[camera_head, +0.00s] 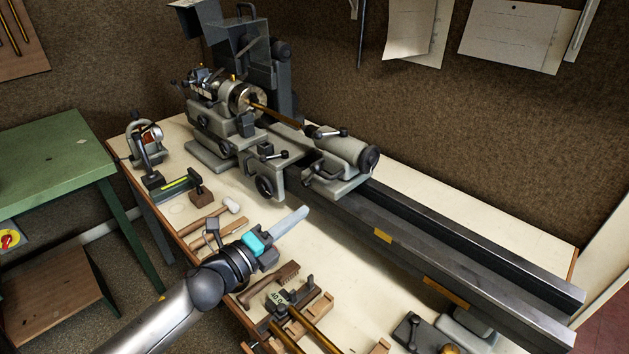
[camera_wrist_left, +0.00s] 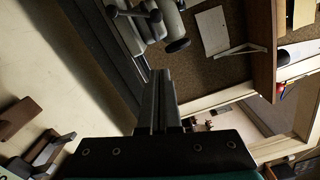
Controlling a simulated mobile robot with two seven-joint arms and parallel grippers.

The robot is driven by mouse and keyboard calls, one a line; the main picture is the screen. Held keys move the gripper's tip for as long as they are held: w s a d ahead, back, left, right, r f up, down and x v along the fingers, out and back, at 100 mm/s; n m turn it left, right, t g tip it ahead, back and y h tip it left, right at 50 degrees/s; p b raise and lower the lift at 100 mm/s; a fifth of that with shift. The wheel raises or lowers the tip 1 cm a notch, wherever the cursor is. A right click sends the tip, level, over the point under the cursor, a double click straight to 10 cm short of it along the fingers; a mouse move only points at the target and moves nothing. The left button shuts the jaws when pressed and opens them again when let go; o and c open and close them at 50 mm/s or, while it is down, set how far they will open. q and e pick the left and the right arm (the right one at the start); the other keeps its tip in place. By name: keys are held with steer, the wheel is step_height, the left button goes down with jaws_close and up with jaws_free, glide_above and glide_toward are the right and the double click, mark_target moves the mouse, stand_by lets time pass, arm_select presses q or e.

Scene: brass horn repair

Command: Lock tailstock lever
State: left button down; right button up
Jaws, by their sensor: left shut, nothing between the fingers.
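The grey tailstock (camera_head: 343,152) sits on the lathe bed (camera_head: 405,218) right of the headstock. In the left wrist view the tailstock (camera_wrist_left: 152,32) shows at the top with a dark lever (camera_wrist_left: 130,13) and handwheel (camera_wrist_left: 177,45). My left gripper (camera_head: 302,212) is shut and empty, over the bench in front of the tailstock and apart from it. Its closed fingers (camera_wrist_left: 159,78) also show in the wrist view.
The headstock and chuck (camera_head: 243,97) hold a brass-coloured rod (camera_head: 275,115) pointing at the tailstock. A mallet (camera_head: 222,210), a brush (camera_head: 270,280) and wooden racks with brass tubes (camera_head: 310,330) lie near the bench front. A green table (camera_head: 50,160) stands left.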

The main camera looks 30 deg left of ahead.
mark_target(312, 175)
arm_select(q)
steer(key=w+r+p, duration=0.1)
steer(key=w, duration=0.9)
steer(key=shift+a+r, duration=0.2)
steer(key=shift+a, duration=0.25)
steer(key=shift+w+a+r+n+p, duration=0.1)
steer(key=shift+r+n+p, duration=0.1)
steer(key=shift+n, duration=0.2)
steer(key=shift+a+r+n+p, duration=0.1)
steer(key=shift+n+p, duration=0.1)
steer(key=shift+n, duration=0.2)
